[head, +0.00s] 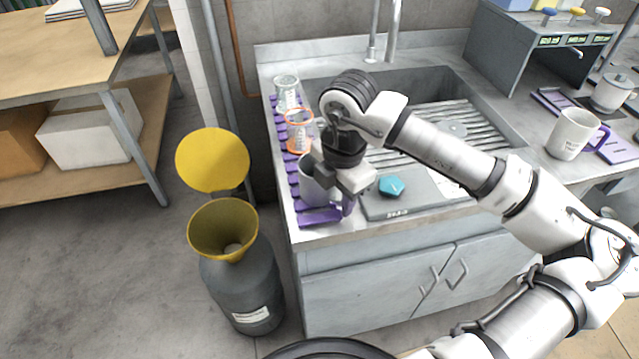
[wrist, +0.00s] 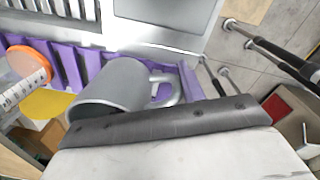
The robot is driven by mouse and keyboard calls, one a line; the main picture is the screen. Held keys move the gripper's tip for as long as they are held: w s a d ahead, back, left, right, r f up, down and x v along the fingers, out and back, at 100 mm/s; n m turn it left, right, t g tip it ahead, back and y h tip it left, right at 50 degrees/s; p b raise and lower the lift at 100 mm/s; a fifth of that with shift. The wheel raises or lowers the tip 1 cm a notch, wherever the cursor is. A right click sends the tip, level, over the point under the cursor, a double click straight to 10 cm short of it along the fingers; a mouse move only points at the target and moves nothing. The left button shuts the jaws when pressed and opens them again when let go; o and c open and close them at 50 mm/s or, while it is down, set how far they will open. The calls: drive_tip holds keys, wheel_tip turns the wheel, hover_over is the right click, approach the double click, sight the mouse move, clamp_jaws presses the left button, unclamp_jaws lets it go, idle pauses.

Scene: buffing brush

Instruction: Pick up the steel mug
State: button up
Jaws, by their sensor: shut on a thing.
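The steel mug (head: 308,182) is grey and stands at the front end of the purple rack on the left of the sink counter. My gripper (head: 345,182) is at the mug, shut on it, and covers its right part in the head view. In the wrist view the mug (wrist: 118,85) lies just beyond the gripper's dark edge (wrist: 165,121), with its handle (wrist: 168,88) pointing right. The fingertips' contact with the mug is mostly hidden. I cannot tell whether the mug is clear of the rack.
Two glass beakers, one clear (head: 287,92) and one orange-rimmed (head: 299,132), stand behind the mug on the purple rack (head: 319,216). A teal object (head: 391,186) lies to the right on a grey plate. A white mug (head: 573,134) stands far right. A yellow-funnelled drum (head: 240,285) is left of the counter.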

drive_tip(key=shift+r, duration=0.1)
drive_tip(key=shift+c, duration=0.4)
drive_tip(key=shift+r, duration=0.3)
wheel_tip(320, 180, up, 19)
drive_tip(key=b, duration=0.3)
idle(0.6)
drive_tip(key=shift+r, duration=0.1)
idle(2.9)
drive_tip(key=shift+w, duration=0.1)
